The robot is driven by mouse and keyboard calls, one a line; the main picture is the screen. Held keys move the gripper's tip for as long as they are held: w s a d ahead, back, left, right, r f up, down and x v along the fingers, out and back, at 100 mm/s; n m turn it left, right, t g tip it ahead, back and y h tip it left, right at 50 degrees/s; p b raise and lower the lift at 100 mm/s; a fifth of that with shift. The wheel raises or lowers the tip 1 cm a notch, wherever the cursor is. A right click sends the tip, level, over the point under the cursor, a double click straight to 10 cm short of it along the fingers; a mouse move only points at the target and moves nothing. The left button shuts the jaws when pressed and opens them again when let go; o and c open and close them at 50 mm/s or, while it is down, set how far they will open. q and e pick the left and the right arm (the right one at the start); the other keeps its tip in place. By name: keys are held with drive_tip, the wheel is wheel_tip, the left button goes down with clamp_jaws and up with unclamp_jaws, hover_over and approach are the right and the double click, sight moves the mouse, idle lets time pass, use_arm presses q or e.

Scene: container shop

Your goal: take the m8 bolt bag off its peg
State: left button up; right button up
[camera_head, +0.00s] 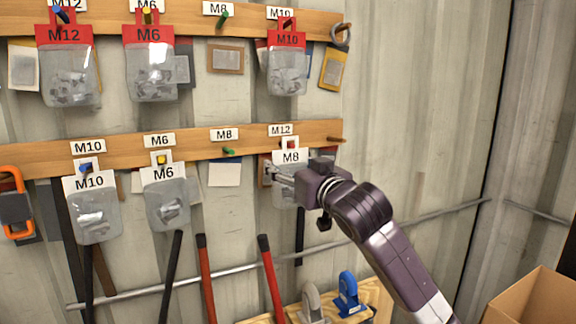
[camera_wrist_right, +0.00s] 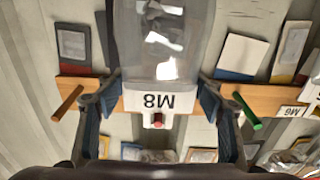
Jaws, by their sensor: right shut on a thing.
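The M8 bolt bag (camera_head: 289,157) has a white header and a clear pouch. It is at the right end of the lower rail, below an M12 label (camera_head: 281,129). In the right wrist view the bag (camera_wrist_right: 158,102) appears upside down, and the red peg (camera_wrist_right: 158,120) shows at its hanging tab. My right gripper (camera_head: 276,174) is at the bag from the right, with its fingers (camera_wrist_right: 160,88) on both side edges near the header, shut on it. The gripper hides part of the pouch in the head view. My left gripper is not in view.
M10 (camera_head: 90,183) and M6 (camera_head: 165,175) bags hang left on the lower rail (camera_head: 115,151). A green peg (camera_head: 228,151) labelled M8 is bare. Red-header bags hang above. Tool handles (camera_head: 270,270) and a metal bar (camera_head: 235,270) are below; a carton (camera_head: 535,300) stands lower right.

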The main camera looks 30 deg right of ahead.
drive_tip(key=shift+s+r, duration=0.15)
drive_tip(key=shift+s, duration=1.25)
drive_tip(key=shift+s, duration=0.1)
approach(291, 164)
drive_tip(key=shift+w, duration=1.2)
